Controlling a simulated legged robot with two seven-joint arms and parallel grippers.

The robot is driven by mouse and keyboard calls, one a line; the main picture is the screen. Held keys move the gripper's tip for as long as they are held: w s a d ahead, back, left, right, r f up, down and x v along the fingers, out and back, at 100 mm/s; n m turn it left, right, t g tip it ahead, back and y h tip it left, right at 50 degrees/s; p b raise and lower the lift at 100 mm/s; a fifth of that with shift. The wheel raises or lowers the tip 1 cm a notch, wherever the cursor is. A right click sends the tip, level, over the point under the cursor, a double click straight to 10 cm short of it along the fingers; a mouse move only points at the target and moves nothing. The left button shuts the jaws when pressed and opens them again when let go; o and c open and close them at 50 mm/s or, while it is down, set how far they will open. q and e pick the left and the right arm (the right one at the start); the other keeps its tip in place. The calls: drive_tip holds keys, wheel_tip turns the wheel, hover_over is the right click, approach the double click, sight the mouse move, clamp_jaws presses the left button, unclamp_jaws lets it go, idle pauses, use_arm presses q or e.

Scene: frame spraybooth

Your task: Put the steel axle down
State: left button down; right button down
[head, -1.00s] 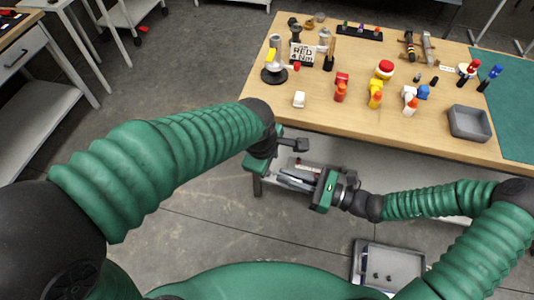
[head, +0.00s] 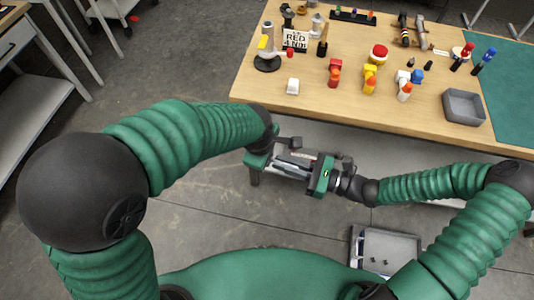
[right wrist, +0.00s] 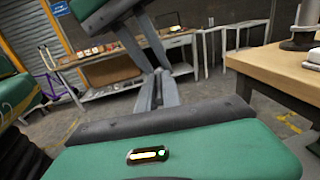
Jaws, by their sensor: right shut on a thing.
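My right gripper (head: 292,166) is held low in front of the table's near edge, with its fingers pointing left. It is shut on the steel axle (head: 290,169), a pale silvery strip between the fingers that is mostly hidden by them. In the right wrist view its two grey fingers (right wrist: 157,92) lie close together, and the axle cannot be made out there. My left gripper (head: 277,149) is just left of the right one, close to its fingertips. Its jaws are partly hidden, and I cannot tell if they touch the axle.
A grey bin (head: 385,250) stands low at the right. Bare floor (head: 215,205) shows below.

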drive_tip(key=c, duration=1.5)
unclamp_jaws()
drive_tip(key=shift+s+a, duration=0.1)
drive_tip(key=shift+s, duration=0.05)
drive_tip(key=shift+o, duration=0.2)
